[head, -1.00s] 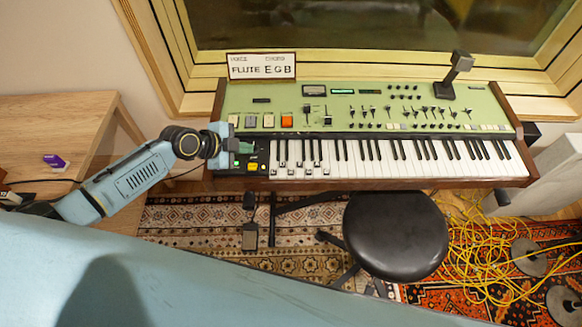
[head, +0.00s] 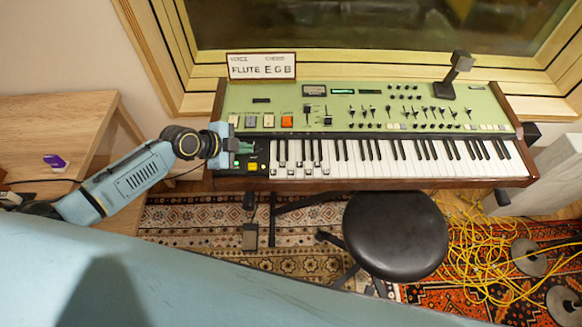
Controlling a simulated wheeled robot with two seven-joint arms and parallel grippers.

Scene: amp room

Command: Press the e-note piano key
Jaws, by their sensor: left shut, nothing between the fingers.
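A green keyboard synthesizer (head: 375,98) with wooden ends stands below the window. Its white and black piano keys (head: 420,170) run along the front, and several keys at the left end carry small dark labels too small to read. A sign (head: 262,66) on its back edge reads "FLUTE E G B". My left gripper (head: 243,147) is shut and empty over the left end of the synthesizer, left of the keys, near a green-lit spot and a yellow button (head: 252,166). Whether its tips touch the panel I cannot tell. My right gripper is not in view.
A black round stool (head: 395,235) stands in front of the keys. A wooden table (head: 60,115) is at the left with a small purple item (head: 56,162). Yellow cables (head: 475,255) lie on the rug at right. A microphone-like block (head: 455,70) stands on the synthesizer.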

